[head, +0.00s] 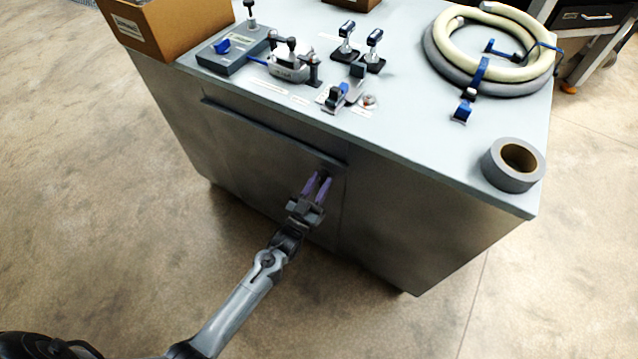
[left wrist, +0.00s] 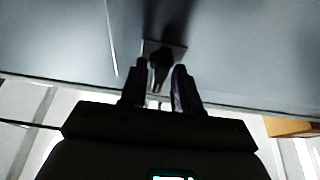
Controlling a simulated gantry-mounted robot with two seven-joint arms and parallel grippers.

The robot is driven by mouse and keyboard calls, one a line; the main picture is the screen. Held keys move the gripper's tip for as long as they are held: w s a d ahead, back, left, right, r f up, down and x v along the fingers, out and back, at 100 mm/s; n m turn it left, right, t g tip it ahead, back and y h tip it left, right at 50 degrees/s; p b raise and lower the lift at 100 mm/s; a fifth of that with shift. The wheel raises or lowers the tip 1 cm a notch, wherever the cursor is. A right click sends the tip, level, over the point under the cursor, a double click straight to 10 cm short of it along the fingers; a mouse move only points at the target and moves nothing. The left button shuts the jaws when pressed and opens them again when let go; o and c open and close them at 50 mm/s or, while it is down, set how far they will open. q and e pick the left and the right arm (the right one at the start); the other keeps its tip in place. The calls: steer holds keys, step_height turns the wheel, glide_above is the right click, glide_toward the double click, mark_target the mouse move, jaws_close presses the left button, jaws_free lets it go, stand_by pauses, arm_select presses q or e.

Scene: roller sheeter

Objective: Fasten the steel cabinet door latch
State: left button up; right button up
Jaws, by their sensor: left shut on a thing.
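The steel cabinet door (head: 255,160) is a grey panel in the front of the grey cabinet (head: 420,220). A dark strip runs along its top edge, and it looks closed or nearly so. My left gripper (head: 318,182), with purple fingers, is at the door's right side. In the left wrist view the small dark latch (left wrist: 162,60) sits on a plate on the cabinet face. My left gripper's fingers (left wrist: 159,82) lie on either side of its handle and are shut on it. In the head view the fingers hide the latch. My right gripper is not in view.
On the cabinet top are a cardboard box (head: 170,25), several toggle clamps and latch fixtures (head: 285,62), a coiled hose (head: 440,60) and a roll of grey tape (head: 513,165). The concrete floor (head: 110,210) in front is clear.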

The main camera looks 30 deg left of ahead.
arm_select(q)
steer(key=o, duration=0.7)
steer(key=p+v, duration=0.2)
steer(key=v, duration=0.8)
steer(key=shift+s+f, duration=0.25)
steer(key=shift+s, duration=0.1)
